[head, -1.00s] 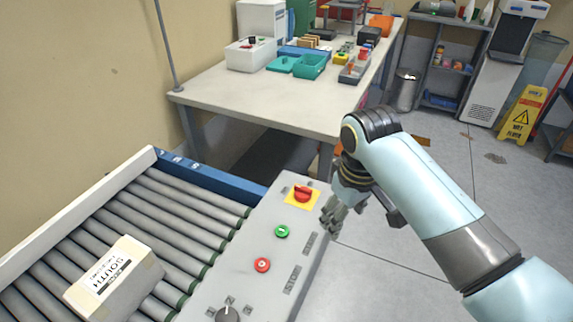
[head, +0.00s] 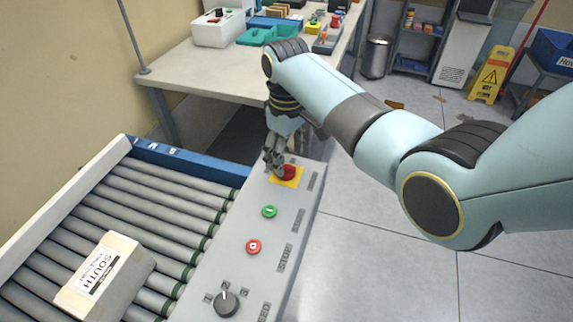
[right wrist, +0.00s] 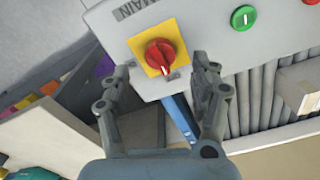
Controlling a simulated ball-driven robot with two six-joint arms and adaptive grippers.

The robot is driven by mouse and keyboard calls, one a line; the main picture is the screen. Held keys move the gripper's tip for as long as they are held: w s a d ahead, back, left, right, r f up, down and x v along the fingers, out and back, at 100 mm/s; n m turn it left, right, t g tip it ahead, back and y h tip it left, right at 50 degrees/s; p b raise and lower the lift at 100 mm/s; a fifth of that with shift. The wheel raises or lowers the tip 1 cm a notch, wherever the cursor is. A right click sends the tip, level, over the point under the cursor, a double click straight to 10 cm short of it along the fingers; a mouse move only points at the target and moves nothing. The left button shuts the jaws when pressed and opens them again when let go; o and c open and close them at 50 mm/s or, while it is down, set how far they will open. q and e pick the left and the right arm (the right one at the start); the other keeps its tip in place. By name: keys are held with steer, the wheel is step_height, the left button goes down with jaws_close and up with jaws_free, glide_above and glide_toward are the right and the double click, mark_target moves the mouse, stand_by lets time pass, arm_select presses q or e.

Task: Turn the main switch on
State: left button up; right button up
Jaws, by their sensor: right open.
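The main switch (head: 287,173) is a red rotary knob on a yellow square plate at the far end of the grey control panel (head: 236,270). In the right wrist view the red knob (right wrist: 159,55) sits under the word MAIN, just ahead of the fingers. My right gripper (head: 274,163) is at the switch in the head view and partly covers it. In the right wrist view the gripper (right wrist: 163,75) is open, its two fingers apart with the knob between and beyond their tips. I cannot tell whether they touch it. My left gripper is not in view.
A green button (head: 269,211), a red button (head: 253,247) and a black selector knob (head: 226,303) sit on the same panel. A roller conveyor (head: 150,215) with a box labelled SOUTH (head: 106,278) lies left. A table (head: 215,75) with bins stands behind.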

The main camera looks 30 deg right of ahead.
mark_target(287, 166)
steer(key=shift+f, duration=2.05)
steer(key=c, duration=1.2)
